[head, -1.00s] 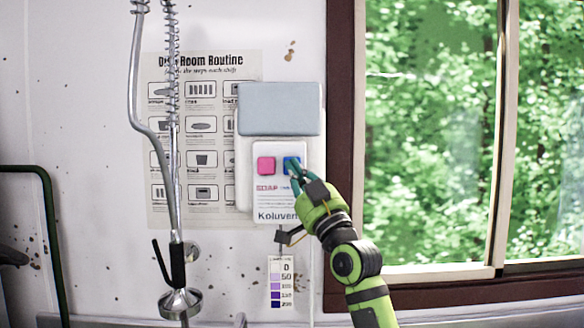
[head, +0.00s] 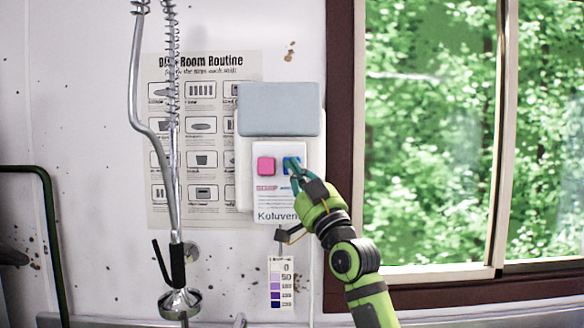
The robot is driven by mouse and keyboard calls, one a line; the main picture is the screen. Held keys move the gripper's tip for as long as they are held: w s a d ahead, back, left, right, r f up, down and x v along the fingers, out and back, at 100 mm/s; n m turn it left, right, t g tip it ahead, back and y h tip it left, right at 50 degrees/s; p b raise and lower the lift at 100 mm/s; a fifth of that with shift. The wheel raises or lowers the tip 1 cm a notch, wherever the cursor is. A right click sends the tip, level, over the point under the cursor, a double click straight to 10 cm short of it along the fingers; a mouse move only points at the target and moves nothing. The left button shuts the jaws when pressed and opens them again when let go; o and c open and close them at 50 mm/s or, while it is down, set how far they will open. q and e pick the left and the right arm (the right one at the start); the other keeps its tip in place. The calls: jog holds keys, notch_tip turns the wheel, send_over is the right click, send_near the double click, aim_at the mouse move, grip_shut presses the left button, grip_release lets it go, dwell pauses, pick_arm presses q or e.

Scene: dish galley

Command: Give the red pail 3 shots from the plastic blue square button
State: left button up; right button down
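The blue square button (head: 288,163) is on the right of the white dispenser panel (head: 270,205) on the wall. My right gripper (head: 295,168) is at this button, its fingertips close together over the button's right part. I cannot tell whether they touch or press it. The red pail is not in view. My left gripper is not in view.
A grey box cover (head: 279,108) sits above the buttons. A spring hose sprayer (head: 178,270) hangs at the left in front of a wall poster (head: 200,65). A dark window frame (head: 344,90) stands right of the dispenser. A small colour chart (head: 281,282) is below.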

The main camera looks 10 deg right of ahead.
jog(key=shift+w+d, duration=0.1)
jog(key=shift+w, duration=0.3)
dwell(0.3)
jog(key=shift+s, duration=0.1)
jog(key=shift+s+a+f, duration=0.15)
jog(key=shift+s+a, duration=0.05)
jog(key=shift+s, duration=0.75)
jog(key=shift+w, duration=0.1)
jog(key=shift+w, duration=0.2)
jog(key=shift+w+d, duration=0.2)
jog(key=shift+w, duration=0.55)
dwell(1.2)
jog(key=shift+s, duration=0.1)
jog(key=shift+s+a, duration=0.15)
jog(key=shift+s, duration=0.8)
